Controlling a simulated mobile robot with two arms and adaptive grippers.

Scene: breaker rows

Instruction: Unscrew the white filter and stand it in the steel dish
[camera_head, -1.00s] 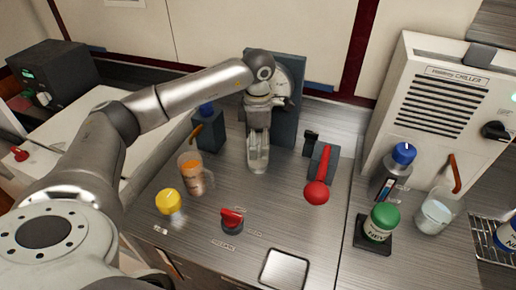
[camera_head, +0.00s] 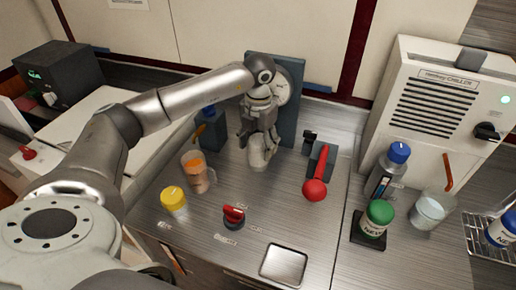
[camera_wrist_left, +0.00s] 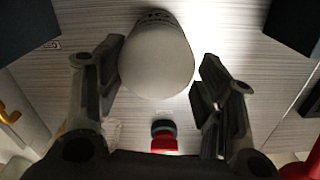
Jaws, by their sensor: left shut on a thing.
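The white filter (camera_head: 260,152) is a pale rounded cylinder below the dark upright panel (camera_head: 290,97). It shows large at the top middle of the left wrist view (camera_wrist_left: 157,58). My left gripper (camera_head: 258,137) is shut on the filter, with one finger on each side; its fingers also show in the wrist view (camera_wrist_left: 158,78). I cannot tell whether the filter is still threaded in its mount, as my gripper hides its upper end. The steel dish (camera_head: 284,265) is a shallow square tray at the front of the bench, empty. My right gripper is not in view.
A red knob (camera_head: 233,215) stands between filter and dish. A yellow-capped jar (camera_head: 174,201) and an orange-filled beaker (camera_head: 197,173) stand left. A red-balled lever (camera_head: 315,188) is right. A green-lidded jar (camera_head: 376,219), blue-capped bottle (camera_head: 390,170) and chiller (camera_head: 442,105) stand farther right.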

